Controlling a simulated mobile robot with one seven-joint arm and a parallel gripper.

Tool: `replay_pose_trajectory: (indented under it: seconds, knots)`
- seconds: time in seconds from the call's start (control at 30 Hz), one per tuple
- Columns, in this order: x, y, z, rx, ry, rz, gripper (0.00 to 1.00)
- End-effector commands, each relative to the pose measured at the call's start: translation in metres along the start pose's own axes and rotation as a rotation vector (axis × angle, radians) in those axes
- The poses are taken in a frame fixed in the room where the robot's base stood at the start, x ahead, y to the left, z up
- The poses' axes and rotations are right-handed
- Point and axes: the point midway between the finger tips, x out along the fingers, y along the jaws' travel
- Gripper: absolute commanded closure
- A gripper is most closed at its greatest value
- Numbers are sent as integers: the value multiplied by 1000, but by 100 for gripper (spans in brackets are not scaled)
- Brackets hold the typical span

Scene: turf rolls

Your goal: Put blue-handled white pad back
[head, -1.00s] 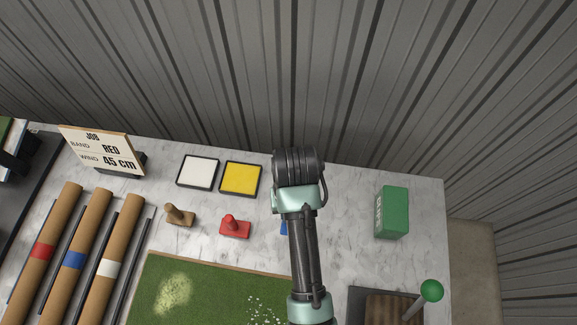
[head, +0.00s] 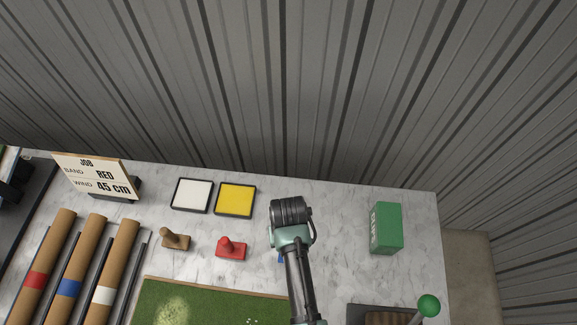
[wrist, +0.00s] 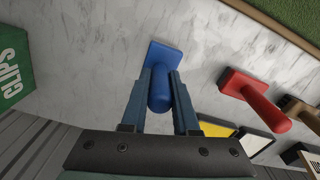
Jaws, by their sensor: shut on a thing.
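The blue-handled pad (wrist: 165,55) is in the wrist view, with its blue block pointing away from me above the pale marble-like bench. My gripper (wrist: 160,80) is shut on its upright blue handle, one finger on each side. The pad's white underside is hidden, and I cannot tell whether it touches the bench. In the head view my wrist covers most of it, leaving a small blue patch (head: 281,258) beside the arm.
To the left are a red-handled pad (head: 231,249), a brown-handled one (head: 175,239), a white tray (head: 192,195) and a yellow tray (head: 236,200). A green clips box (head: 386,229) stands right. Turf (head: 215,302) lies in front. Bench between wrist and box is clear.

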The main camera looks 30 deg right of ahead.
Motion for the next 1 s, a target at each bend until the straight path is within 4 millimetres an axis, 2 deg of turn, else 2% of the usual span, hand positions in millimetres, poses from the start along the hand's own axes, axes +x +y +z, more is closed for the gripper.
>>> replay_pose_trajectory:
  seconds: [0.2, 0.23, 0.4, 0.77, 0.87, 1.0]
  knots:
    - [3, 0, 0, 0, 0, 0, 100]
    - [4, 0, 0, 0, 0, 0, 70]
    - [3, 0, 0, 0, 0, 0, 42]
    - [-3, 0, 0, 0, 1, 0, 42]
    - [-13, 0, -1, 0, 4, 0, 42]
    - [-37, 0, -1, -1, 5, 0, 42]
